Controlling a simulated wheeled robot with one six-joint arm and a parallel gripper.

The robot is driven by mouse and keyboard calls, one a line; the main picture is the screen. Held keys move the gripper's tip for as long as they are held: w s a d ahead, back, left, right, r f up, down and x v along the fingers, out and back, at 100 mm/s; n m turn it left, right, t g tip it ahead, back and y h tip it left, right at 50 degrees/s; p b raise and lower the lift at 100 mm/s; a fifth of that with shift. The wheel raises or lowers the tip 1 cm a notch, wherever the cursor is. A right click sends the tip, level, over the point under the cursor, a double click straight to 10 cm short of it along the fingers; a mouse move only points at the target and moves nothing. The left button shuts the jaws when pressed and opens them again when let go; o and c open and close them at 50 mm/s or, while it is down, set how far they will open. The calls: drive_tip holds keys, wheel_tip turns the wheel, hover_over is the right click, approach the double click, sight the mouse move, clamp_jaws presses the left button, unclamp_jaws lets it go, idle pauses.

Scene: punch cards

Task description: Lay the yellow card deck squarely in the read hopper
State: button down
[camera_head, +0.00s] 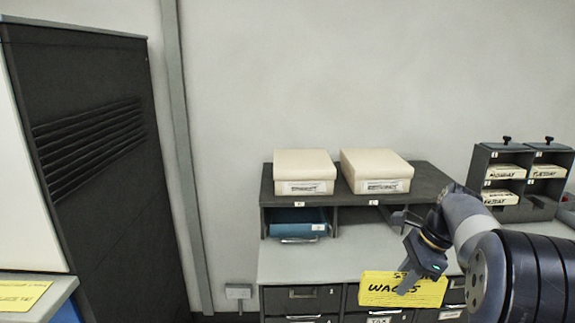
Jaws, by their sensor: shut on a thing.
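The yellow card deck (378,290) hangs in front of the grey desk and drawers at the lower right of the head view. Black lettering on its face includes "WAGES". My gripper (408,284) is shut on the deck, with one finger lying across its front face. The other finger is hidden, and part of the lettering is covered. The deck is apart from the drawers as far as I can see. I cannot pick out the read hopper in this view.
A shelf unit (270,190) bears two cream boxes (304,168) and holds a blue item (297,228). A rack (481,160) of labelled decks stands at right. A tall dark cabinet (90,200) and a counter (60,285) with a yellow sheet (20,294) are at left.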

drive_tip(key=s+a+f+n+g+h, duration=0.1)
drive_tip(key=a+f+n+g+h, duration=0.1)
drive_tip(key=a+f+n, duration=0.3)
drive_tip(key=s+a+f+n+g+h, duration=0.2)
drive_tip(key=a+f+n, duration=0.3)
drive_tip(key=f+n, duration=0.9)
wheel_tip(320, 180, down, 6)
drive_tip(key=shift+a+r+g, duration=0.15)
drive_tip(key=shift+a+g, duration=0.05)
drive_tip(key=shift+g, duration=0.2)
